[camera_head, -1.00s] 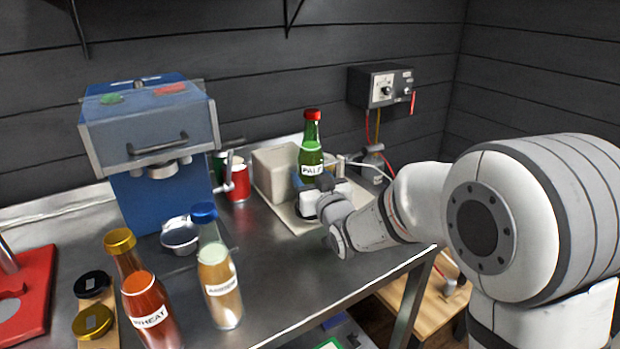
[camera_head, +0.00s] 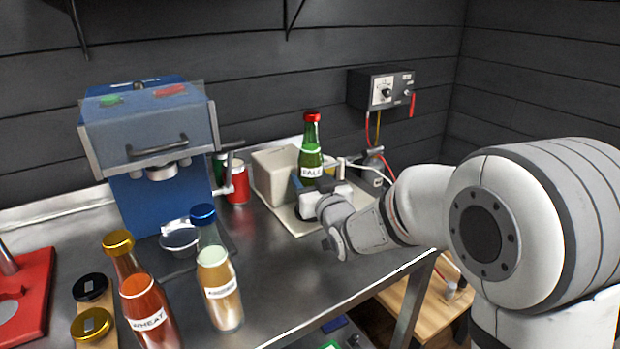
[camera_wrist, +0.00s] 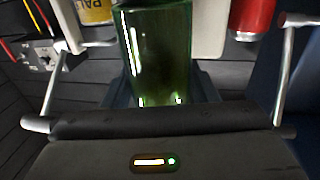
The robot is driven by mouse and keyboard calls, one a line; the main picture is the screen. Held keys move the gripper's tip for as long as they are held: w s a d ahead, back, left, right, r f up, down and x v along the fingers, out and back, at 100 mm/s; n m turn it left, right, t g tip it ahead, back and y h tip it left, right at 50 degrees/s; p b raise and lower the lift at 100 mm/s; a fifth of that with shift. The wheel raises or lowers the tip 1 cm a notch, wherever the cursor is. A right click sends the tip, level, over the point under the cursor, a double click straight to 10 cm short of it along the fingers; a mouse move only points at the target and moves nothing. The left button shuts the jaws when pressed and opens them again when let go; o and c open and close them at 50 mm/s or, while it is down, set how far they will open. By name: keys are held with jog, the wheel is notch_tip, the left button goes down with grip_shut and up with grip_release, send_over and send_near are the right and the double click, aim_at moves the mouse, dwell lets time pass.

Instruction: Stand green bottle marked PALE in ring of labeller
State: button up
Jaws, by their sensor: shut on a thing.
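The green bottle (camera_head: 311,160) with a red cap and a PALE label stands upright in my gripper (camera_head: 315,187), over the pale tray at the back of the bench. In the wrist view the green glass (camera_wrist: 158,45) sits between the dark blue fingers of my gripper (camera_wrist: 160,90). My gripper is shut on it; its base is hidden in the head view. The blue machine (camera_head: 160,205) at left appears to be the labeller. A steel ring (camera_head: 180,241) is at its foot, apart from the bottle and left of it.
An amber bottle with a blue cap (camera_head: 218,285) stands in front of the ring, and a WHEAT bottle (camera_head: 146,310) is left of it. A red can (camera_head: 238,186) stands between the machine and a beige bin (camera_head: 273,172). The bench (camera_head: 285,265) is clear at front centre.

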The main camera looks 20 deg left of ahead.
jog(key=shift+w+a+f+g+h+p, duration=0.1)
jog(key=shift+w+f+g+h+p, duration=0.15)
jog(key=shift+f+p, duration=0.45)
jog(key=shift+r+p, duration=0.6)
jog(key=shift+r, duration=1.05)
